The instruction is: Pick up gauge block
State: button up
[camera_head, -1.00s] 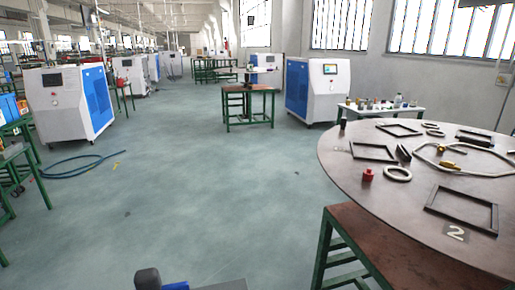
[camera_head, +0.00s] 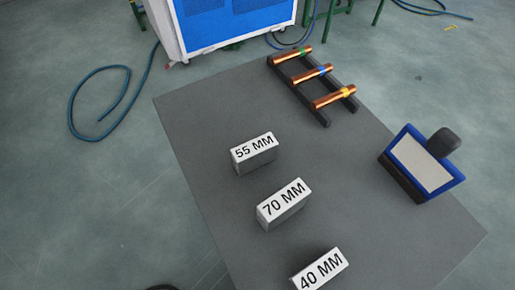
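Three grey gauge blocks with white labelled tops stand in a slanting row on a dark grey tabletop (camera_head: 205,125). The 55 MM block (camera_head: 255,153) is farthest, the 70 MM block (camera_head: 284,206) is in the middle, and the 40 MM block (camera_head: 320,270) is nearest, partly cut off by the bottom edge. They stand apart from one another. My gripper is not in view.
A black rack (camera_head: 300,97) holds three copper rods with green, blue and yellow bands at the table's far side. A blue-framed panel (camera_head: 422,165) with a black knob stands at the right. A blue-white machine (camera_head: 235,22) and a hose (camera_head: 72,105) are beyond the table.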

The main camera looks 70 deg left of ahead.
aim_at(247, 157)
jog(key=z, duration=1.3)
jog(key=k+l+u, duration=0.15)
jog(key=k+u, duration=0.25)
jog(key=k+l+u, duration=0.1)
jog(key=k+u, duration=0.55)
jog(key=u, duration=0.15)
